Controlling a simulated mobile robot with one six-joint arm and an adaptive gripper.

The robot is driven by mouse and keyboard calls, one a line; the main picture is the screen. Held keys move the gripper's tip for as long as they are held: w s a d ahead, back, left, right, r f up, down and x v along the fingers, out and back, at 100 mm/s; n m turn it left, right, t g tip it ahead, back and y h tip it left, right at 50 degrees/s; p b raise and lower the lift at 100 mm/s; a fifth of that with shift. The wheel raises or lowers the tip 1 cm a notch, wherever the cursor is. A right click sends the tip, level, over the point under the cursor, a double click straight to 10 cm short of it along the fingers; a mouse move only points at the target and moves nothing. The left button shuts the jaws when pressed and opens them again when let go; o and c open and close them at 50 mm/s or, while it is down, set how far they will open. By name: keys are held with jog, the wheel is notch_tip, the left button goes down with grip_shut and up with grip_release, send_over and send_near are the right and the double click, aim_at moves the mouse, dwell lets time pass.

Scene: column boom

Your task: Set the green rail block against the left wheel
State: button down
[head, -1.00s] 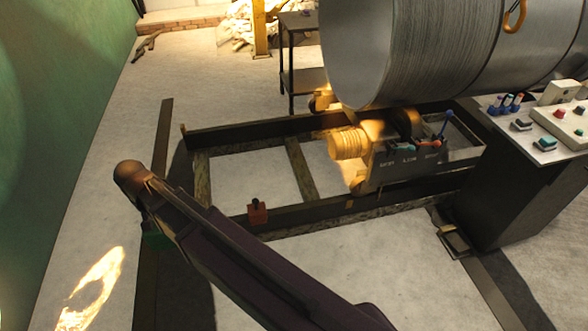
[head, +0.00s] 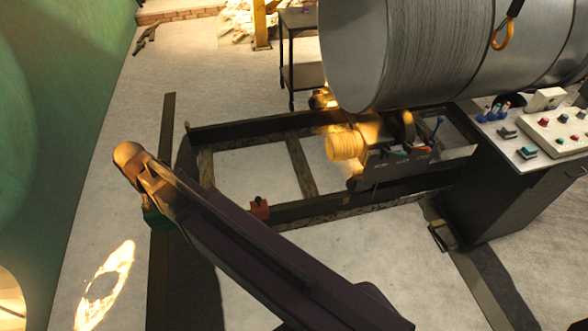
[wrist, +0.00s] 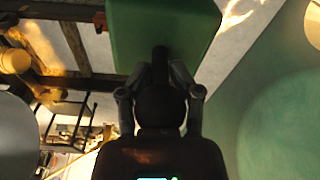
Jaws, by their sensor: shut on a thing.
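The green rail block (wrist: 165,28) is in my gripper (wrist: 160,75), which is shut on it in the wrist view. In the head view only a small part of the green block (head: 158,224) shows below the end of my arm, over the long dark rail at left; my arm hides the rest. I cannot tell which wheel is the left one.
A red block (head: 259,208) sits on the near rail (head: 310,207). A big grey drum (head: 420,50) lies above the carriage, with a yellow hook (head: 502,32) in front. A control desk (head: 510,190) stands right. A green wall (head: 60,90) runs along the left.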

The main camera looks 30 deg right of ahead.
jog(key=shift+r+p, duration=2.25)
jog(key=shift+r, duration=0.55)
jog(key=shift+d, duration=0.1)
